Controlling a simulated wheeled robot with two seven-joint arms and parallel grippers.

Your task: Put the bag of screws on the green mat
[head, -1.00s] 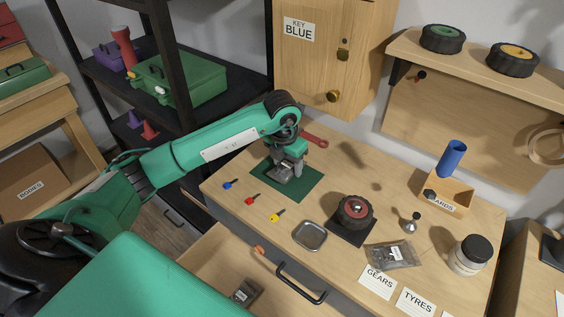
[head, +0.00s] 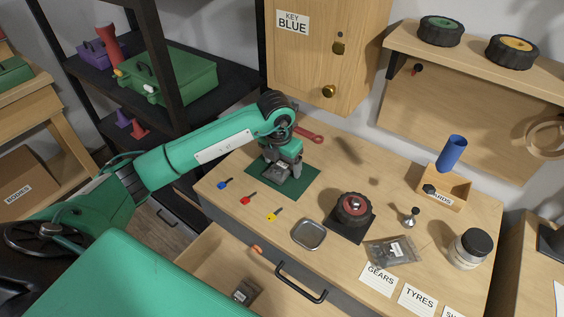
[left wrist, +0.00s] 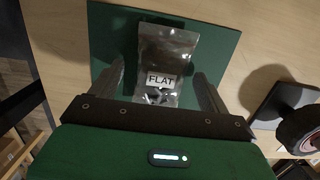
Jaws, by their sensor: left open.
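A clear plastic bag labelled FLAT (left wrist: 168,52) lies on the green mat (left wrist: 112,30) in the left wrist view, with dark small parts inside. The mat also shows on the workbench in the head view (head: 304,188). My left gripper (head: 279,178) is low over the mat, pointing down. Its two fingers (left wrist: 163,88) are open, one on each side of the bag's lower part, with gaps visible between fingers and bag. In the head view the gripper partly hides the bag. My right gripper is out of view.
Blue, red (head: 248,199) and yellow keys lie in front of the mat. A metal tray (head: 308,235), a wheel on a dark pad (head: 352,209) and another clear bag (head: 392,252) are to the right. The open drawer (head: 215,262) in front holds a small bag (head: 245,292).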

